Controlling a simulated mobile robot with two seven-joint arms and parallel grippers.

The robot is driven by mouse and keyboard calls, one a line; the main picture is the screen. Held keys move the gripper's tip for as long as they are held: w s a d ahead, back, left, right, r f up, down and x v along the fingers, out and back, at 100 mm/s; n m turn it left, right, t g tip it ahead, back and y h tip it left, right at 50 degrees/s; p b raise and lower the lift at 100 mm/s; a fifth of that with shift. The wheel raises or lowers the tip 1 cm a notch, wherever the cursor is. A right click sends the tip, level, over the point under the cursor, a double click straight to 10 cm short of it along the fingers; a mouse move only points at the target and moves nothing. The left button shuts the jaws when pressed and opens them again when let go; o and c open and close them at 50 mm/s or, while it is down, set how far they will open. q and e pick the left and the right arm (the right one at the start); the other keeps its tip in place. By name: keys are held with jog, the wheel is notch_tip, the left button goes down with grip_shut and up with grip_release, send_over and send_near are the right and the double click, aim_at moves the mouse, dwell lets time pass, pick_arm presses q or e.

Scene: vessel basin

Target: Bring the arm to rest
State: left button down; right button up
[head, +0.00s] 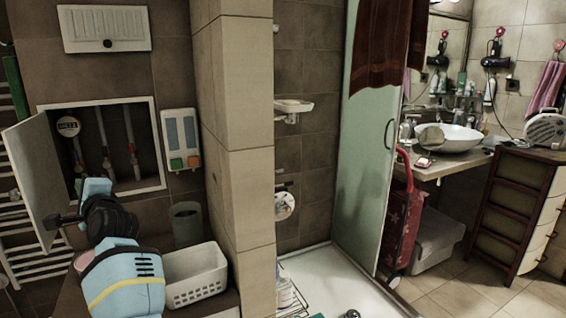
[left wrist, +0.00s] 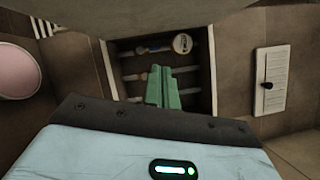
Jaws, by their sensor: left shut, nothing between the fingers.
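My left arm comes in from the lower left of the head view, with its light-blue hand (head: 97,187) in front of an open wall cabinet (head: 160,172). In the left wrist view, the green fingers of my left gripper (left wrist: 162,74) are shut together with nothing between them. They point toward the cabinet opening, which holds pipes and a round gauge (head: 68,126). The cabinet door (head: 32,172) stands swung open to the left, close beside the hand. I cannot tell whether they touch. My right gripper is not in view.
A white basket (head: 195,277) and a grey-green bin (head: 186,224) stand right of my left arm. A dispenser (head: 181,140) hangs right of the cabinet. A tiled wall edge (head: 235,130) separates the shower. A towel rail (head: 22,240) is at far left.

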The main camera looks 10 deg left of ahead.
pick_arm(q)
jog(key=s+d+f+n+t+h+p, duration=0.1)
jog(key=s+d+f+n+t+h, duration=0.25)
jog(key=d+f+n, duration=0.45)
jog(key=s+d+f+n+t+h+p, duration=0.15)
jog(key=s+d+f+n+h, duration=0.35)
jog(key=f+n, duration=0.55)
jog(key=s+d+f+n+t+h, duration=0.3)
jog(key=s+d+f+n+h, duration=0.25)
jog(key=f+n, duration=0.45)
jog(key=s+d+f+m+g+h, duration=0.1)
jog(key=s+d+f+m+g, duration=0.2)
jog(key=s, duration=0.7)
jog(key=s+d+f+m+g+h+p, duration=0.1)
jog(key=s+d+f+m+g, duration=0.2)
jog(key=s+d+f+m, duration=0.3)
jog(key=s+d+f+m+g+h, duration=0.2)
jog(key=s+d+f+m, duration=0.3)
jog(key=s+m, duration=0.6)
jog(key=s+f+g, duration=0.1)
jog(key=s+f, duration=0.1)
jog(key=s, duration=0.2)
jog(key=shift+f+g, duration=0.4)
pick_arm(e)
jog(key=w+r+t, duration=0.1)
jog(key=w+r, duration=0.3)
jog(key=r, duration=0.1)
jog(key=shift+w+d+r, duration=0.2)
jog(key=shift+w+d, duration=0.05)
